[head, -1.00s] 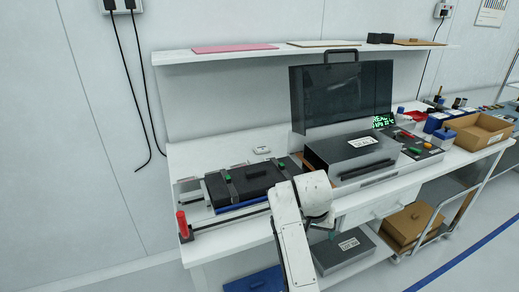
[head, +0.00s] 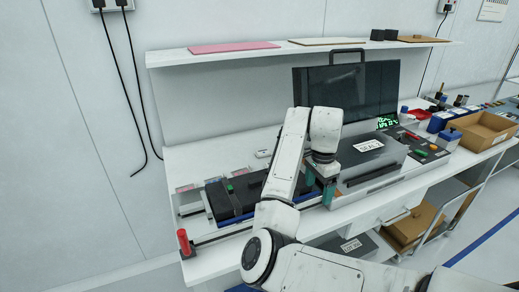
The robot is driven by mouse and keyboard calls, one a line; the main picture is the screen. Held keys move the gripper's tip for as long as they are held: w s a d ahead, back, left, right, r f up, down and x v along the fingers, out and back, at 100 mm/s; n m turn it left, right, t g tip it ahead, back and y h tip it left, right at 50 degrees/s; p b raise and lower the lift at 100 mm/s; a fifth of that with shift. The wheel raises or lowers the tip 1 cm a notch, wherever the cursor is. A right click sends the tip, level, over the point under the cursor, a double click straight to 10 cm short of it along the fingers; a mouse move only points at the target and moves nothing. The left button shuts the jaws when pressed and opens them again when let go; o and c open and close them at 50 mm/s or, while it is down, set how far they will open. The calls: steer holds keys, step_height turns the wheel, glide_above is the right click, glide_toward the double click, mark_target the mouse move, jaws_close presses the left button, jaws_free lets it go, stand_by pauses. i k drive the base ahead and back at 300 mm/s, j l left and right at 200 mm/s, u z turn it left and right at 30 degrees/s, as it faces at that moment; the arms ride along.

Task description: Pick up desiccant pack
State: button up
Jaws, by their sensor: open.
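I cannot make out the desiccant pack for certain. A small white piece (head: 262,153) with dark marks lies on the bench behind the black tray, and it is too small to identify. My gripper (head: 319,187) has teal fingers spread apart and points down. It is in front of the grey box labelled SEAL (head: 368,146), near the bench's front edge, with nothing visible between the fingers. My arm covers the middle of the bench and part of the tray.
A black tray (head: 222,199) with green knobs sits at the left, with a red-handled lever (head: 183,242) beside it. A dark raised lid (head: 375,90) stands behind the grey box. A shelf (head: 240,54) runs above. A cardboard box (head: 490,123) is at the right.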

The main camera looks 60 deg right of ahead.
mark_target(261, 154)
steer(key=i+l, duration=1)
steer(key=i, duration=0.1)
